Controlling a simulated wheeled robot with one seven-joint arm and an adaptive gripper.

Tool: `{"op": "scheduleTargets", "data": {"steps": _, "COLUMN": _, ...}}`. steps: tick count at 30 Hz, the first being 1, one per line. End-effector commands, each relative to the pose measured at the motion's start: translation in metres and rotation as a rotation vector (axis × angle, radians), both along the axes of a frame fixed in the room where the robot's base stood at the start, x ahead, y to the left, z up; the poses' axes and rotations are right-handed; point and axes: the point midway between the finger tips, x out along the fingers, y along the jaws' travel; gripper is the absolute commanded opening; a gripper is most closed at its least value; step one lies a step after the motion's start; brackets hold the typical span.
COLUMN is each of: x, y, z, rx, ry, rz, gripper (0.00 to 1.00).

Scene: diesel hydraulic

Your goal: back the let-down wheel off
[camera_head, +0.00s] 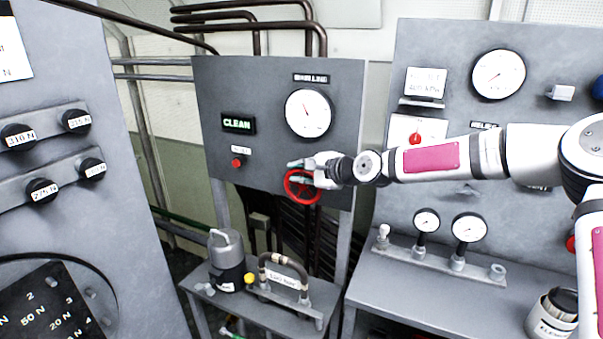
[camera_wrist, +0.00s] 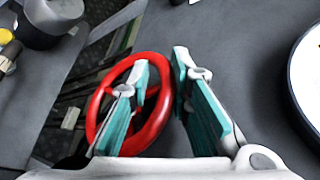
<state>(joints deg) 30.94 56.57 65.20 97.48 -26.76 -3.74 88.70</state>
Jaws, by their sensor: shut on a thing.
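The red handwheel (camera_head: 303,197) sits at the lower edge of the middle grey panel. It fills the centre of the wrist view as a red spoked ring (camera_wrist: 158,122). My gripper (camera_head: 299,172) reaches it from the right. In the wrist view my gripper (camera_wrist: 160,72) has one teal-padded finger inside the ring and the other outside, with the rim between them. The jaws are shut on the rim. A round white dial gauge (camera_head: 308,113) is above the wheel on the same panel, its needle too small to read exactly.
A lit green "CLEAN" display (camera_head: 238,123) and a red button (camera_head: 237,162) are left of the wheel. Below stands a small bench with a grey canister (camera_head: 226,262) and a hose fitting (camera_head: 285,275). Two small gauges (camera_head: 468,228) rise from the right bench.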

Motion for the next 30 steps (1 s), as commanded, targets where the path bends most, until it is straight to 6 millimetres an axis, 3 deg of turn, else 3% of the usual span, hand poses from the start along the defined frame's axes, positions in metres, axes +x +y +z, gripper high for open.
{"op": "scheduleTargets", "data": {"steps": 1, "x": -0.007, "y": 0.005, "z": -0.009, "rx": -0.056, "ry": 0.03, "rz": 0.016, "gripper": 0.0}}
{"op": "scheduleTargets", "data": {"steps": 30, "x": 0.005, "y": 0.027, "z": -0.031, "rx": -0.787, "ry": 0.3, "rz": 0.011, "gripper": 0.0}}
